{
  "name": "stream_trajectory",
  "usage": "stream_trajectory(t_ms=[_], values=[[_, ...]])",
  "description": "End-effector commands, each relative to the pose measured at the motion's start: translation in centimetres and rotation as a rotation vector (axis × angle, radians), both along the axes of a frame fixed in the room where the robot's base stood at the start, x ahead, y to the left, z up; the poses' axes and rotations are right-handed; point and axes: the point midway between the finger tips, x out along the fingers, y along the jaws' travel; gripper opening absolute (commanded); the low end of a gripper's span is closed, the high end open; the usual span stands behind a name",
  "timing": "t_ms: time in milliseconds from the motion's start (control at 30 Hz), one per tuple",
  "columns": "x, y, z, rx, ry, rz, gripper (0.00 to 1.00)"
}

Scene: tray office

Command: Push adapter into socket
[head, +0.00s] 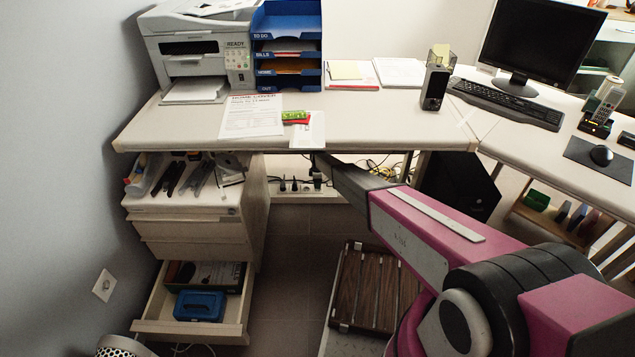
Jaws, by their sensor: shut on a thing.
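My gripper (317,168) is under the front edge of the desk, at the end of my arm, which reaches in from the lower right. It points down and is shut on a small dark adapter (317,182). The adapter is at a pale ledge (340,194) low behind the desk. Several small dark plugs (294,184) stand in a row just left of it. The socket under the adapter is hidden or too small to make out, so I cannot tell whether the adapter touches it or is seated.
The desk top (360,118) overhangs my gripper. A drawer cabinet (195,225) with its bottom drawer (200,320) pulled open stands on the left. Loose cables (378,168) lie right of the gripper, near a black computer case (462,185). A wooden footrest (365,285) is on the floor.

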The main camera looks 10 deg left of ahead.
Motion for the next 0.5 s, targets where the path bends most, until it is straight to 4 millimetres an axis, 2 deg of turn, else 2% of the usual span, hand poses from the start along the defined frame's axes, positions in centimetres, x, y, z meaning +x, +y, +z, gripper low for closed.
stream_trajectory(t_ms=[500], values=[[0.03,0.02,-0.67,0.0,0.0,0.0,0.26]])
